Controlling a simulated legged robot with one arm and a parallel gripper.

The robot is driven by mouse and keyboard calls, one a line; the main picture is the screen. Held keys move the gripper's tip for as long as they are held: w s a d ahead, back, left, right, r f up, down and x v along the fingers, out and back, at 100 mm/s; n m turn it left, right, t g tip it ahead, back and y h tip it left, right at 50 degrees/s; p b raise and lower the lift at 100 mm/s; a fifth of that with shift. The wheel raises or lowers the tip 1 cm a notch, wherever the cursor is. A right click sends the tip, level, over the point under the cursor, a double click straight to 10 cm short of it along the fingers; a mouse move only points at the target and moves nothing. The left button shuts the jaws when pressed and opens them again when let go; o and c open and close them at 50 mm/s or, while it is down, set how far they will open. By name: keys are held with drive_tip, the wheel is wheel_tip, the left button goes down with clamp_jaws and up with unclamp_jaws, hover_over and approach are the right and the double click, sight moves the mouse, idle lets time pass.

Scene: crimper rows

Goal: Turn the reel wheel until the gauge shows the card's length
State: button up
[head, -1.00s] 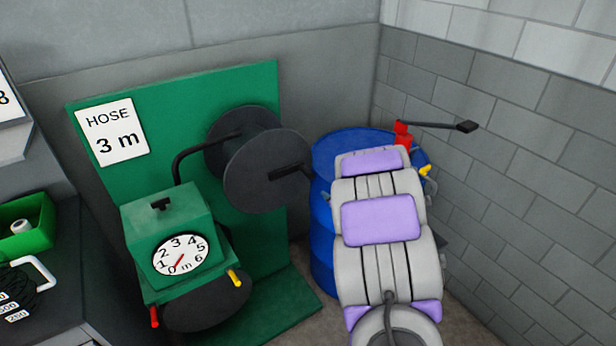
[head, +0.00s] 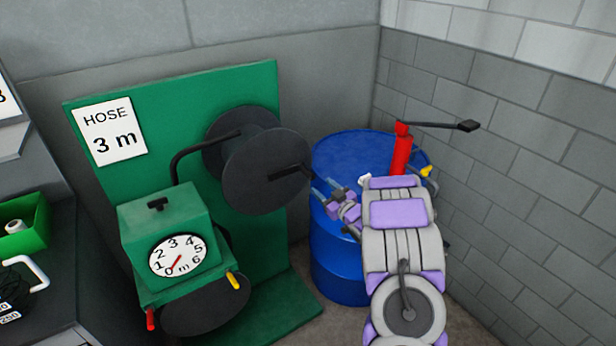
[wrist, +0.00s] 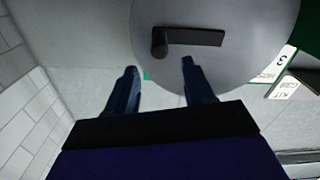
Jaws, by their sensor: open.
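The reel wheel (head: 262,182), a dark grey disc with a black crank handle (head: 290,172), stands on the green stand. The card (head: 110,131) on the green panel reads "HOSE 3 m". The white gauge (head: 178,256) on the green box is marked 0 to 6 m, and its red needle points close to 0. My gripper (head: 328,190) is open and empty, just right of the crank handle and apart from it. In the wrist view, my open fingers (wrist: 159,66) point at the wheel's grey face (wrist: 225,65), with the handle (wrist: 192,37) beyond the fingertips.
A blue barrel (head: 335,262) with a red pump (head: 402,152) and long lever stands behind my arm. A dark lower disc (head: 205,305) sits under the gauge box, near a red grip and a yellow grip. A block wall (head: 520,170) closes the right side.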

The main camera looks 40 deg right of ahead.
sight(313, 178)
drive_tip(key=w+b, duration=0.1)
drive_tip(key=w, duration=0.9)
drive_tip(key=shift+d+f+b, duration=0.1)
drive_tip(key=shift+d+b, duration=0.1)
drive_tip(key=shift+b, duration=0.15)
clamp_jaws()
